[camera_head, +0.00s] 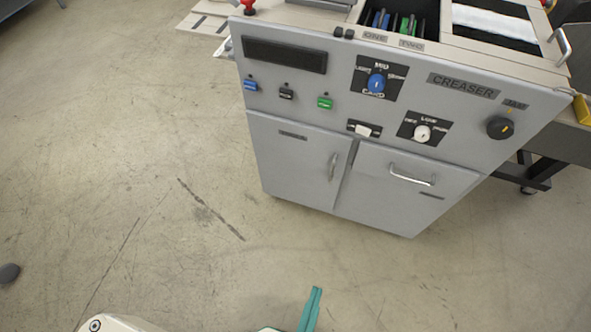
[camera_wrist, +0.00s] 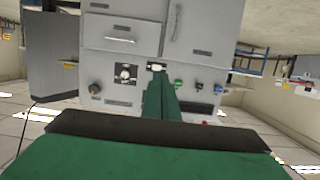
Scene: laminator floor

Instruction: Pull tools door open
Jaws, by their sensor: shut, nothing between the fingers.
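A grey CREASER cabinet (camera_head: 365,120) has two fronts below its control panel. The left door (camera_head: 290,165) has a vertical handle (camera_head: 333,166) near its right edge. The right front (camera_head: 405,192) has a horizontal handle (camera_head: 411,176). Both look closed. Their small labels are too small to read, so I cannot tell which is the tools door. In the wrist view the cabinet appears upside down, with the vertical handle (camera_wrist: 174,20) at the top. My gripper (camera_head: 314,296) is shut and empty, with green fingers, well in front of the cabinet. It also shows in the wrist view (camera_wrist: 161,80).
The control panel carries a blue knob (camera_head: 376,83), a white knob (camera_head: 422,133), a black knob (camera_head: 499,127) and small coloured buttons. A dark-legged table (camera_head: 545,165) stands to the right. The concrete floor (camera_head: 130,180) in front and to the left is clear.

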